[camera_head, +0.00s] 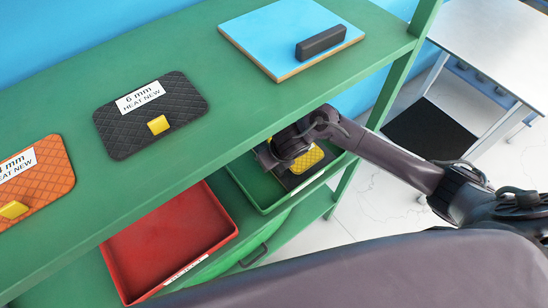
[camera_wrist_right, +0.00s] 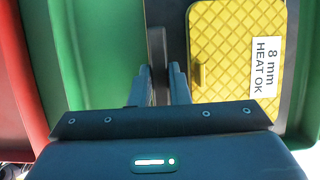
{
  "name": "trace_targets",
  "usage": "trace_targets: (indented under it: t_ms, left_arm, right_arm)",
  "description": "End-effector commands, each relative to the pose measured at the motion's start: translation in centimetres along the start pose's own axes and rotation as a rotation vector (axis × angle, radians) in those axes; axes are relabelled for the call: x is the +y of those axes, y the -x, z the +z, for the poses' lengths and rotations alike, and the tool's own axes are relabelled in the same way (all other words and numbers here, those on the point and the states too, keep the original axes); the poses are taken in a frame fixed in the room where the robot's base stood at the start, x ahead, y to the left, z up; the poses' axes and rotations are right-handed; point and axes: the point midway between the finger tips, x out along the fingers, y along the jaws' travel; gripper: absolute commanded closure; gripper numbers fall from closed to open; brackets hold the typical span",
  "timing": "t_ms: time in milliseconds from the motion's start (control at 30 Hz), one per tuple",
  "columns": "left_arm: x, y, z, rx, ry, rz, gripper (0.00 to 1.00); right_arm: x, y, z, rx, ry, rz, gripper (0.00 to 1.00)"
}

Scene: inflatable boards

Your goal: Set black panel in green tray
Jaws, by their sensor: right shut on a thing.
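A black panel (camera_head: 287,180) is at the green tray (camera_head: 262,210), within its walls in the head view; I cannot tell whether it touches the floor. A yellow quilted piece (camera_wrist_right: 232,60) labelled "8 mm HEAT OK" lies on the panel; it also shows in the head view (camera_head: 306,159). My right gripper (camera_wrist_right: 160,75) is shut on a dark grey handle-like block (camera_wrist_right: 156,45) at the panel's left side in the wrist view. My right arm partly hides panel and tray in the head view. My left gripper is out of view.
A red tray (camera_head: 170,240) stands left of the green tray. The upper green shelf (camera_head: 225,110) overhangs both trays. It carries a black quilted mat (camera_head: 150,113), an orange mat (camera_head: 35,180) and a blue panel (camera_head: 275,35) with a dark handle. A post (camera_head: 385,95) stands at right.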

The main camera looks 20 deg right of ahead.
Motion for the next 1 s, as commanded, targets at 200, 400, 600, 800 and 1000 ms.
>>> trace_targets:
  t_ms: [200, 400, 600, 800, 1000]
  left_arm:
    - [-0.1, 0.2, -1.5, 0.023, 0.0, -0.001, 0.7]
    - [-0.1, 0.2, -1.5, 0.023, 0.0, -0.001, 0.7]
    - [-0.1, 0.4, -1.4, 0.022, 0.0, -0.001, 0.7]
    - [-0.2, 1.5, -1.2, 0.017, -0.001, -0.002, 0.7]
    - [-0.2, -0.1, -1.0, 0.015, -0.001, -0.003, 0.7]
  right_arm:
    - [0.0, 0.0, -0.2, 0.007, 0.001, 0.0, 0.68]
    - [-0.1, 0.0, -0.2, 0.006, 0.001, 0.0, 0.62]
    - [-0.1, 0.5, -0.1, 0.005, 0.002, 0.0, 0.62]
    - [-0.1, 3.8, 0.1, 0.002, 0.003, -0.001, 0.62]
    - [-0.1, 4.8, -5.2, 0.009, 0.006, -0.002, 0.62]
